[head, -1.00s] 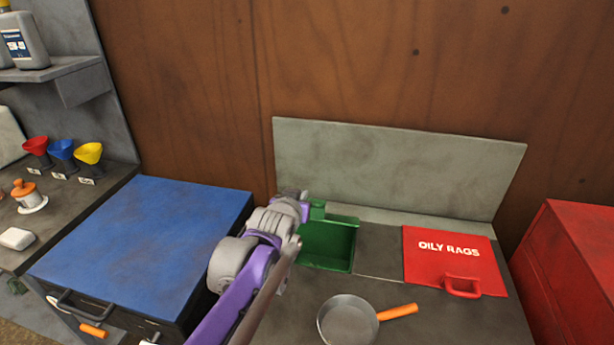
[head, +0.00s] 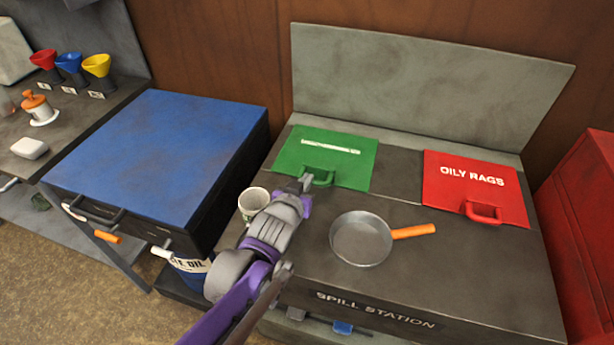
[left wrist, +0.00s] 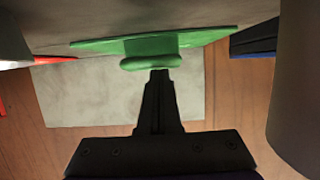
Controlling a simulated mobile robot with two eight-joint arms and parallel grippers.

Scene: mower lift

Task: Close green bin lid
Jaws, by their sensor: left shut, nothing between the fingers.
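The green bin lid (head: 328,156) lies flat over its opening in the spill station top, with a white strip on it and a green handle (head: 318,178) at its front edge. My left gripper (head: 306,183) is at the front edge of the lid, right by the handle. In the left wrist view the shut, empty fingers (left wrist: 160,78) point at the green handle (left wrist: 150,63); whether they touch it I cannot tell. The inside of the green bin is hidden under the lid. My right gripper is not in view.
A pan (head: 361,240) with an orange handle sits on the spill station top. The red oily rags lid (head: 474,188) is flat to the right. A cup (head: 252,203) stands left of my arm, beside the blue-topped cabinet (head: 160,150). A grey backboard (head: 430,85) stands behind.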

